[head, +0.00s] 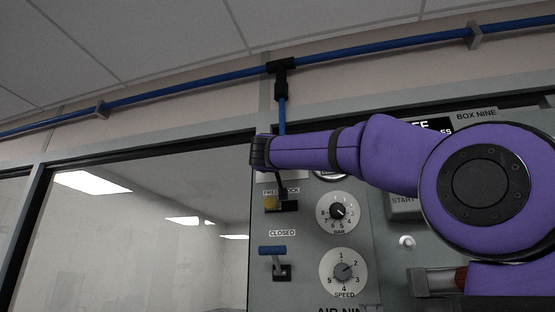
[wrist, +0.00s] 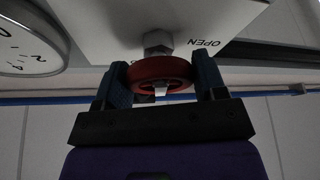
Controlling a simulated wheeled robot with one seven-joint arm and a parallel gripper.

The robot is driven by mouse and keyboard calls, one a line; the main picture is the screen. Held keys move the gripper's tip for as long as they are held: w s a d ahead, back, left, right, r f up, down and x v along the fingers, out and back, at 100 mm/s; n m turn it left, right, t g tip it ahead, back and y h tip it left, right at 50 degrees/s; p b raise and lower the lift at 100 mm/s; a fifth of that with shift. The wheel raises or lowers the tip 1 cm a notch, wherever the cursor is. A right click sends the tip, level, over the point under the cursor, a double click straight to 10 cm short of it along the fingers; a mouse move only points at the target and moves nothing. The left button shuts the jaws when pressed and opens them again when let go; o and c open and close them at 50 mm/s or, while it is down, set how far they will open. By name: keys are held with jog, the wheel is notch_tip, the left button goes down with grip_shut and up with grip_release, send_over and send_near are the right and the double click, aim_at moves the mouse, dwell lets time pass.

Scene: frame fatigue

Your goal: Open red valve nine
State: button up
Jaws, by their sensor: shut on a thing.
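The red valve (wrist: 160,69) is a round red handwheel on a metal stem with a hex nut, close up in the wrist view. My gripper (wrist: 162,84) has its blue fingers on either side of the wheel and is shut on it. An upside-down OPEN label (wrist: 205,43) is on the pale plate beside the stem. In the head view my purple arm reaches left across the panel. The red valve and my fingers cannot be made out there; the arm covers that part of the panel.
A gauge (wrist: 28,45) is near my gripper. A blue pipe (head: 185,86) runs above.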

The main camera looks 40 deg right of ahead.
jog(key=n+y, duration=0.1)
jog(key=n, duration=0.2)
jog(key=n+t+y, duration=0.1)
jog(key=n, duration=0.1)
jog(key=shift+n+y, duration=0.3)
jog(key=shift+n, duration=0.1)
jog(key=n+y, duration=0.2)
jog(key=n, duration=0.2)
jog(key=shift+n, duration=0.3)
jog(key=n+y, duration=0.1)
jog(key=n, duration=0.3)
jog(key=shift+r+g, duration=0.1)
jog(key=shift+g, duration=0.3)
jog(key=shift+n+g+y, duration=0.6)
jog(key=shift+n+g, duration=0.1)
jog(key=shift+n, duration=1.3)
jog(key=o, duration=0.9)
jog(key=shift+s, duration=0.1)
